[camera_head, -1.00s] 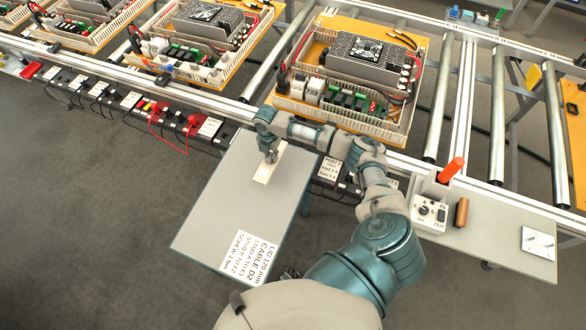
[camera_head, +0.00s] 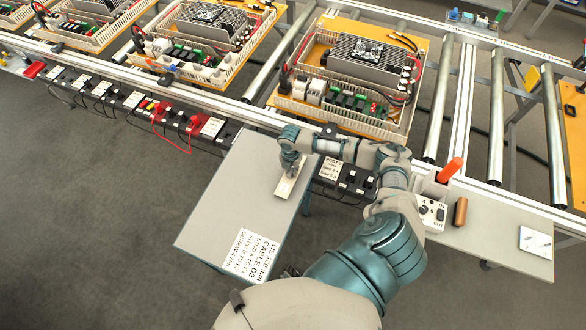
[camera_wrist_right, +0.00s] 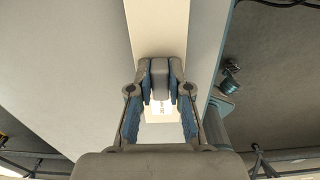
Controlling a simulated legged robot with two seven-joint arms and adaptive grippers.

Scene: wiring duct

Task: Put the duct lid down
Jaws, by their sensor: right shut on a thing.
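The duct lid (camera_head: 286,187) is a short cream strip over the right part of the grey side table (camera_head: 225,195). My right gripper (camera_head: 289,168) is above the lid, with its fingers pointing down and shut on it. In the right wrist view, the lid (camera_wrist_right: 157,30) runs away from the closed fingers (camera_wrist_right: 160,88), near the table's edge. I cannot tell whether the lid touches the tabletop. My left gripper is not in view.
A white printed label (camera_head: 250,256) lies at the table's near end; the tabletop left of the lid is clear. A ducted panel (camera_head: 345,112) sits on the roller conveyor behind. A control box (camera_head: 431,212) and orange-handled tool (camera_head: 451,170) stand at right.

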